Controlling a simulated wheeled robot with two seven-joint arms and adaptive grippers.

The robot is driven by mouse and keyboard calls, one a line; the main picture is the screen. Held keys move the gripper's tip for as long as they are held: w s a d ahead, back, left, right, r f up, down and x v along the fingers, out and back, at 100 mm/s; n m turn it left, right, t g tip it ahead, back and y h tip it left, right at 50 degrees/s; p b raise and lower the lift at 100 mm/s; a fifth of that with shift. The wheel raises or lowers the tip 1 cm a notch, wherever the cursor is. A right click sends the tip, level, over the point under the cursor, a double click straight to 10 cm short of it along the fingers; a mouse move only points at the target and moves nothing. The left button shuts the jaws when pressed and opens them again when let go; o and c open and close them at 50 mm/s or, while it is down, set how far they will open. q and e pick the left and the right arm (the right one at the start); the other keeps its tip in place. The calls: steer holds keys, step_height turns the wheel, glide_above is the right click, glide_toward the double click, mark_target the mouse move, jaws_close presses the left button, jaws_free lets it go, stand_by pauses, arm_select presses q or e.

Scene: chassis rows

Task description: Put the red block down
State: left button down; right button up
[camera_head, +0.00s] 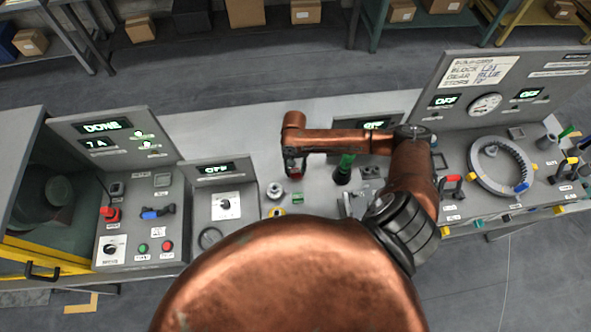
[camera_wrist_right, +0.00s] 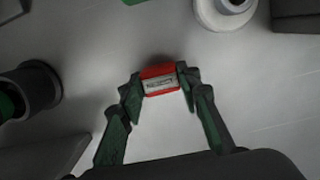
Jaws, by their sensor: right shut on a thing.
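A small red block (camera_wrist_right: 159,72) with a pale label on its side is held between the fingertips of my right gripper (camera_wrist_right: 160,84) in the wrist view. The fingers press on it from both sides. In the head view my right gripper (camera_head: 295,168) points down over the grey bench top, left of a green-topped black cylinder (camera_head: 344,168). The red block shows there only as a small red patch (camera_head: 294,176). I cannot tell whether its underside touches the bench. My left gripper is not in view.
A grey round knob-like part (camera_head: 274,190) and a green block (camera_head: 297,198) sit close to the gripper. Panels reading DONE (camera_head: 101,127) and OFF (camera_head: 215,170) stand left. A grey ring (camera_head: 501,166) lies right. Pale bench surface behind the gripper is clear.

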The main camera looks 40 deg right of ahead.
steer(key=o, duration=1.1)
